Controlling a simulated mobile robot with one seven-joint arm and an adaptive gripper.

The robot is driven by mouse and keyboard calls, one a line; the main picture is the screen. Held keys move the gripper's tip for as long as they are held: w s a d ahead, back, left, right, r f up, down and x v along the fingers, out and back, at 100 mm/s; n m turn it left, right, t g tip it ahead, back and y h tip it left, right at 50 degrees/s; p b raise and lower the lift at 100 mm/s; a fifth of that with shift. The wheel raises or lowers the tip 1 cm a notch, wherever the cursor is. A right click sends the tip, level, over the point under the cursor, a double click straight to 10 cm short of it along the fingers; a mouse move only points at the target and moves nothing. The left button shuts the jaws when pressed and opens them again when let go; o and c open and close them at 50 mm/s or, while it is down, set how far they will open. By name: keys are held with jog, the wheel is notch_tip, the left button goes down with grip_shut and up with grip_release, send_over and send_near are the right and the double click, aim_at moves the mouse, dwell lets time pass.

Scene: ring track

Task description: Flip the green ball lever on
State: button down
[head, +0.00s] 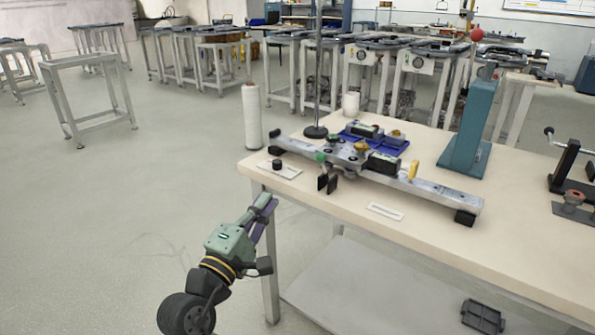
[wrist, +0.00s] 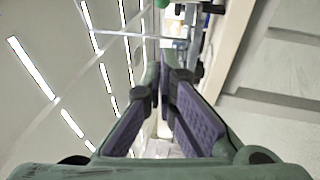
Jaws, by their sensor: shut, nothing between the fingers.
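A small green ball (head: 320,157) shows at the near edge of the metal track (head: 420,188) on the table, just above two black paddle-like pieces (head: 327,183). It appears to be the lever's knob; its stem is too small to make out. A green ball also shows at the top edge of the wrist view (wrist: 162,4), partly cut off. My gripper (head: 268,200) is beside the table's left front corner, lower than and left of the green ball, apart from it. Its purple-padded fingers (wrist: 166,62) are together and empty.
The table edge (head: 300,196) lies close right of my gripper. A white cylinder (head: 252,117) stands at the table's left corner. A teal post (head: 470,125) with a red ball (head: 477,34) stands behind the track. The floor at left is clear near me.

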aim_at(324, 168)
jog(key=s+d+p+x, duration=0.1)
jog(key=d+p+x, duration=0.1)
jog(key=x, duration=1)
jog(key=shift+w+d+r+p, duration=0.2)
jog(key=shift+w+d+p, duration=0.15)
jog(key=shift+p, duration=0.4)
jog(key=shift+w, duration=0.1)
